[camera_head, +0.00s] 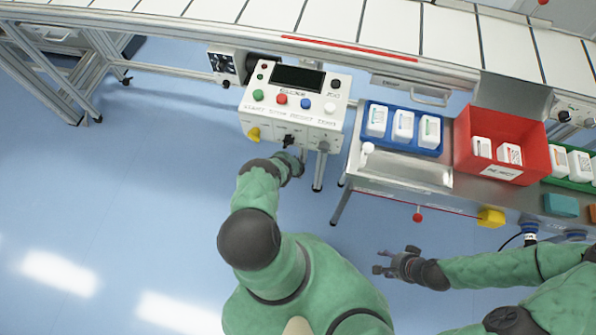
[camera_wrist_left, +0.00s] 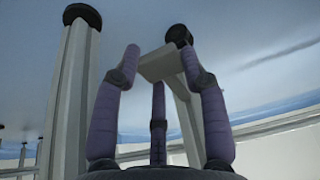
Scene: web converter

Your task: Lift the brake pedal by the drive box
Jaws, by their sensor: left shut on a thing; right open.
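The white control box (camera_head: 295,97) with colored buttons stands at upper middle in the head view. My left gripper (camera_head: 291,166) is low in front of it, its fingertips hard to make out there. In the left wrist view, the purple fingers of my left gripper (camera_wrist_left: 160,85) are closed around a pale grey plate (camera_wrist_left: 161,63), which looks like the brake pedal. How far it is raised cannot be told. The pedal cannot be made out in the head view. My right gripper (camera_head: 385,263) is open and empty over the floor at lower right.
A metal bench (camera_head: 400,176) right of the box carries a blue tray (camera_head: 376,146) and a red bin (camera_head: 505,127) with white bottles. Grey posts with black ends (camera_wrist_left: 70,90) stand close to my left gripper. The blue floor at left is clear.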

